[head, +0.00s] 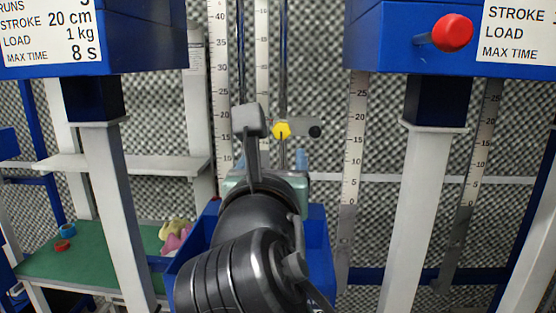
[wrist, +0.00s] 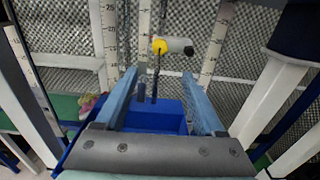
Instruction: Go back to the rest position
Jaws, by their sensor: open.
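My gripper (wrist: 160,72) shows in the wrist view with its two blue fingers spread apart and nothing between them. In the head view my gripper (head: 271,160) is partly hidden behind my dark arm, which reaches up through the middle of the picture. Beyond the fingers is a yellow-ended piece (wrist: 160,46) with a grey body and a dark end, on a thin vertical rod. The yellow end also shows in the head view (head: 282,130). The fingers look apart from it. A blue bin (wrist: 150,107) lies beyond and below the fingers.
Blue boxes with signs stand on posts at left (head: 130,58) and right (head: 390,50); the right one has a red knob (head: 452,32). The bin's wall (head: 320,250) is close beside my arm. A green table (head: 75,268) at left carries small coloured objects. Foam walls close the back.

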